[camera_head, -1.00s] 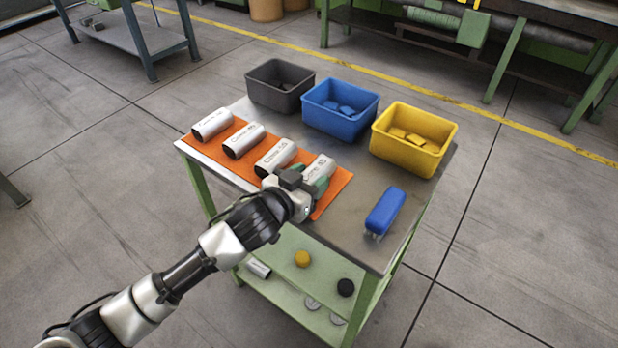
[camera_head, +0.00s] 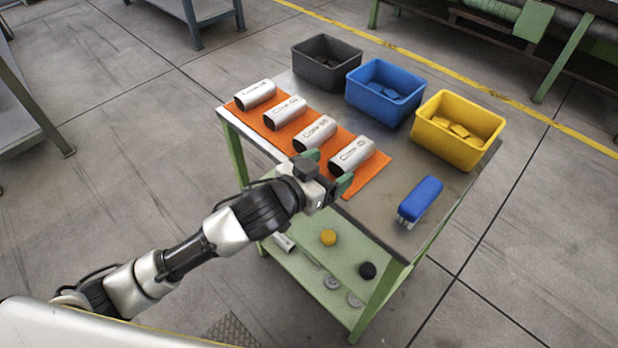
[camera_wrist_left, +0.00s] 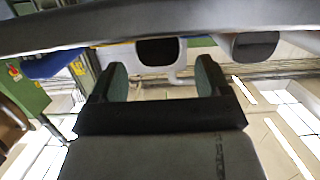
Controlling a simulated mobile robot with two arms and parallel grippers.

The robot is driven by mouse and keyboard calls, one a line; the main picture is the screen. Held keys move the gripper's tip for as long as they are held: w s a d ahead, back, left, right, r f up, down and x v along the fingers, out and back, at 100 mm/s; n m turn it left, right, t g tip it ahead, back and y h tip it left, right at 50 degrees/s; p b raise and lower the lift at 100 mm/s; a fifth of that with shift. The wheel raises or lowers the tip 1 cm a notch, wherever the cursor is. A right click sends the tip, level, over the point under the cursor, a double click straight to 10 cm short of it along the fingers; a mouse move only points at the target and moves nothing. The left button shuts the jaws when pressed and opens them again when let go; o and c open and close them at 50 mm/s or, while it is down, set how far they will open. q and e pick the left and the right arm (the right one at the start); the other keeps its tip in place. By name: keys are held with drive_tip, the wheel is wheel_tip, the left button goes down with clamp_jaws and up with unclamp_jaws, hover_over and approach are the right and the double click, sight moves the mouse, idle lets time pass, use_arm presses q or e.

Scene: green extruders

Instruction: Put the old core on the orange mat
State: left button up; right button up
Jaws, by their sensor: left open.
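The orange mat (camera_head: 377,180) lies along the left side of the table top. Several silver cylindrical cores with printed labels lie on it in a row. The nearest core (camera_head: 352,155) lies on the mat just beyond my left gripper (camera_head: 328,178). The label lettering is too small to read surely. My left gripper is open and empty at the mat's near-left edge, its green-padded fingers apart, with the core not between them. In the left wrist view the two fingers (camera_wrist_left: 160,80) show spread, with dark round core ends beyond them. My right gripper is not in view.
A grey bin (camera_head: 325,62), a blue bin (camera_head: 385,92) and a yellow bin (camera_head: 457,129) stand along the table's back edge. A blue brush (camera_head: 420,200) lies at the right front. The green lower shelf (camera_head: 300,268) holds a yellow piece, a black piece and other small parts.

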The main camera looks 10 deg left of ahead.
use_arm(q)
drive_tip(key=v, duration=0.6)
